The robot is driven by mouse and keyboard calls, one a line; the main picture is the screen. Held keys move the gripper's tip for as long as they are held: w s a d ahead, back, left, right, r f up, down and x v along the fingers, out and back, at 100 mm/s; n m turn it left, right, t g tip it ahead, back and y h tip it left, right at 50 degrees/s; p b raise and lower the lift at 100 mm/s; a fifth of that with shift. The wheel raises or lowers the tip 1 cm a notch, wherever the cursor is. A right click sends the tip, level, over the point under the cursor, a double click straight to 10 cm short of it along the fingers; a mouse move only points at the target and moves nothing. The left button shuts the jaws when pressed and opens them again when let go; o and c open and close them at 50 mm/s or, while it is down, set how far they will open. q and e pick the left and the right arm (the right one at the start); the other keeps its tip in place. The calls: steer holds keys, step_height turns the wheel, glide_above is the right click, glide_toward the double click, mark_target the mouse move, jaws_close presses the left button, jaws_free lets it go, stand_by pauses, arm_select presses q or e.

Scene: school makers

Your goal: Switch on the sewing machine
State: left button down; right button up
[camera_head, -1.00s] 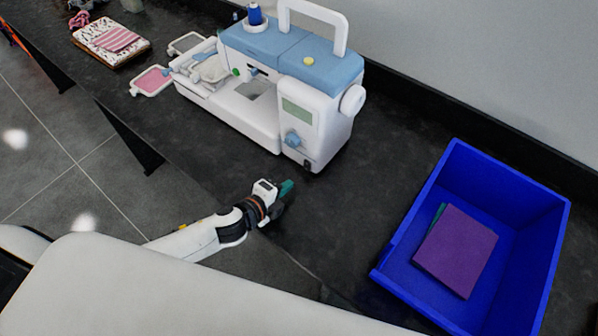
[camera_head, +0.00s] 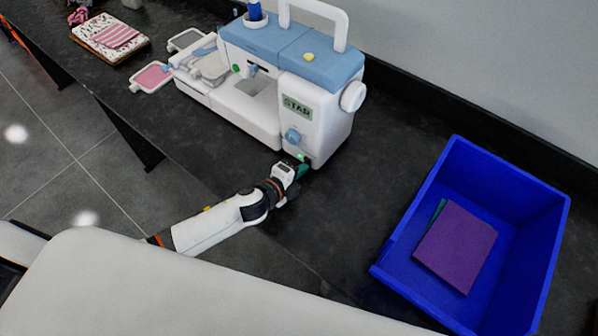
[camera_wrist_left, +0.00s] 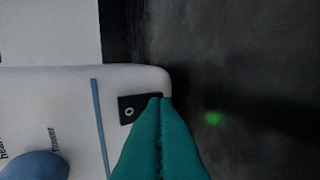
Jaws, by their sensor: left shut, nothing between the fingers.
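The white and blue sewing machine (camera_head: 262,112) stands upright on the dark counter. Its small display (camera_head: 297,108) shows letters that read like "STAR", and a green light glows low on its front near the base. My left gripper (camera_head: 303,170) is at the machine's lower right front corner, fingers shut and empty. In the left wrist view the green fingertips (camera_wrist_left: 160,104) are together at a small black power switch (camera_wrist_left: 138,108) with a round mark; they overlap its edge, and contact is hard to tell. A blue dial (camera_wrist_left: 36,166) shows beside it. My right gripper is not in view.
A blue bin (camera_head: 400,232) with a purple flat item (camera_head: 455,248) and a green one stands on the right. Counter between machine and bin is clear.

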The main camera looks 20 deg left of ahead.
arm_select(q)
steer(key=shift+r+p, duration=0.85)
steer(key=shift+p, duration=0.3)
steer(key=shift+f, duration=0.1)
